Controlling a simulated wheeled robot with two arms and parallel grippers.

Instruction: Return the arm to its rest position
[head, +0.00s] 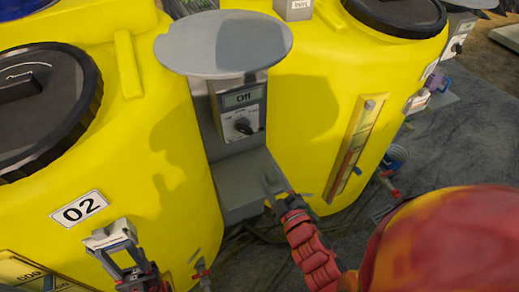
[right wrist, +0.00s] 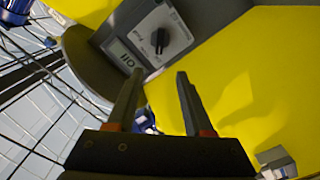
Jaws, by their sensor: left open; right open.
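My right gripper (head: 279,186), on a red arm from the lower right, is in front of the grey stand below the control box (head: 238,108). In the right wrist view its two fingers (right wrist: 158,88) are apart with nothing between them. The box's display reads "Off" and its black knob (head: 243,126) is to the right below it. The box and knob (right wrist: 159,40) also show beyond the fingertips in the right wrist view, with a clear gap. My left gripper (head: 113,240) is open and empty in front of the left yellow tank (head: 160,140).
A round grey plate (head: 224,43) overhangs the control box. A second yellow tank (head: 310,100) stands to the right, with a sight gauge (head: 357,147) on its front. Small valves and fittings (head: 386,182) lie low at the right. Dark ground shows between tanks and arms.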

